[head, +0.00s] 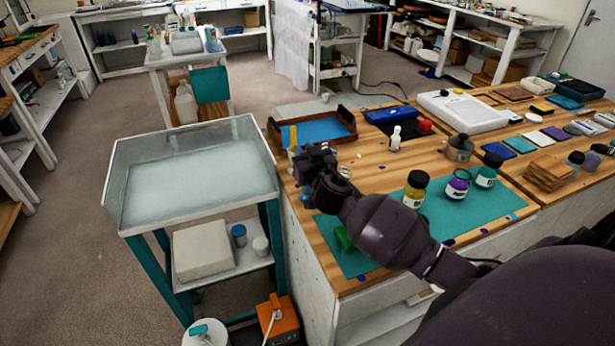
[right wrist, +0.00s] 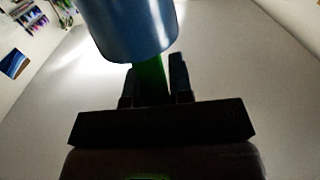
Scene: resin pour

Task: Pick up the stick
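My right gripper (head: 308,168) is above the left edge of the wooden worktable, fingers apart by the width of what they hold. A stick with coloured parts appears to be between them: a yellow end (head: 292,138) shows above the gripper and a small blue part shows below it. In the right wrist view, the fingers (right wrist: 155,85) stand on both sides of a green section, and a thick blue part of the stick (right wrist: 130,28) fills the top. The rest of the stick is hidden by the gripper. My left gripper is not in view.
The wooden worktable (head: 380,165) carries a teal mat (head: 375,255) with several jars. A wooden tray with a blue base (head: 318,131) lies behind the gripper. A glass-walled cart (head: 195,185) stands to the left. Floor (head: 80,250) is free farther left.

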